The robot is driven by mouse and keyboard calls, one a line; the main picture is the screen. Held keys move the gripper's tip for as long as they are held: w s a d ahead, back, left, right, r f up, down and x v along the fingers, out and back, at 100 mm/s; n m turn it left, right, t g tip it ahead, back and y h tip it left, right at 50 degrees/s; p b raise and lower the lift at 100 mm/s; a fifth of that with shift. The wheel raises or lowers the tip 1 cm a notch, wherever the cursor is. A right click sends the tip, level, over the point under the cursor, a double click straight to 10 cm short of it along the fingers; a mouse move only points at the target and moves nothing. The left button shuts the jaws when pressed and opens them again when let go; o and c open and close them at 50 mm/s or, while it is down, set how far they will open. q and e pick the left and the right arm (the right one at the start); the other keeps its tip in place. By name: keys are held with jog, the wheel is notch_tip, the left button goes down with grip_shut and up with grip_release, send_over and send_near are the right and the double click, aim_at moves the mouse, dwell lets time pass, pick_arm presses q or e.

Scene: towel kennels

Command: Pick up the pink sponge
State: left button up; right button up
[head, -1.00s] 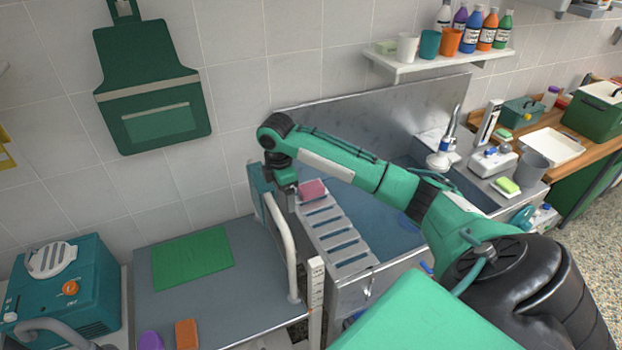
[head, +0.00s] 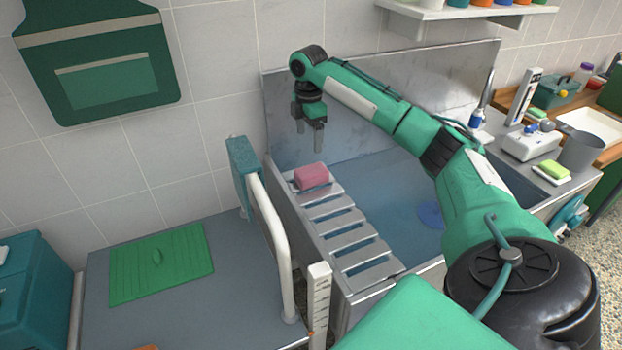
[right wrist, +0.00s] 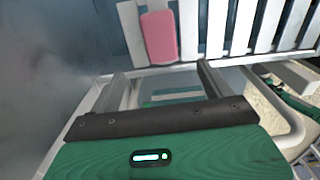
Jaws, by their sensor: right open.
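The pink sponge (head: 311,175) lies at the far end of a slatted grey rack (head: 341,232) over the sink's left side. It also shows at the top of the right wrist view (right wrist: 159,37), on the pale slats. My right gripper (head: 311,138) points down above the sponge, with a clear gap between them in the head view. In the right wrist view its two fingers (right wrist: 164,82) are apart with nothing between them, and the sponge is beyond the fingertips. My left gripper is not in view.
A white curved rail (head: 273,235) with a teal pad (head: 243,170) stands left of the rack. A metal backsplash (head: 400,105) rises behind the sink. A blue round thing (head: 431,214) is in the basin. A green-yellow sponge (head: 553,170) lies on the right counter.

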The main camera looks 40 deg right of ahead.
aim_at(312, 170)
notch_tip(312, 170, down, 8)
jog(key=shift+s+f+p, duration=0.1)
jog(key=shift+s+p, duration=0.05)
jog(key=shift+p, duration=0.35)
jog(key=f, duration=0.3)
jog(key=f+p, duration=0.1)
jog(key=shift+d+f, duration=0.15)
jog(key=shift+d, duration=0.2)
jog(key=shift+f, duration=0.3)
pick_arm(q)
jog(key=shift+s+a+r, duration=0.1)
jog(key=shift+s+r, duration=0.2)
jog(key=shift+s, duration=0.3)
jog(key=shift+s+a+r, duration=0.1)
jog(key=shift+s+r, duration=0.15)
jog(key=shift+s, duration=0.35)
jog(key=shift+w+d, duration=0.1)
pick_arm(e)
jog(key=shift+c, duration=0.2)
jog(key=c, duration=1)
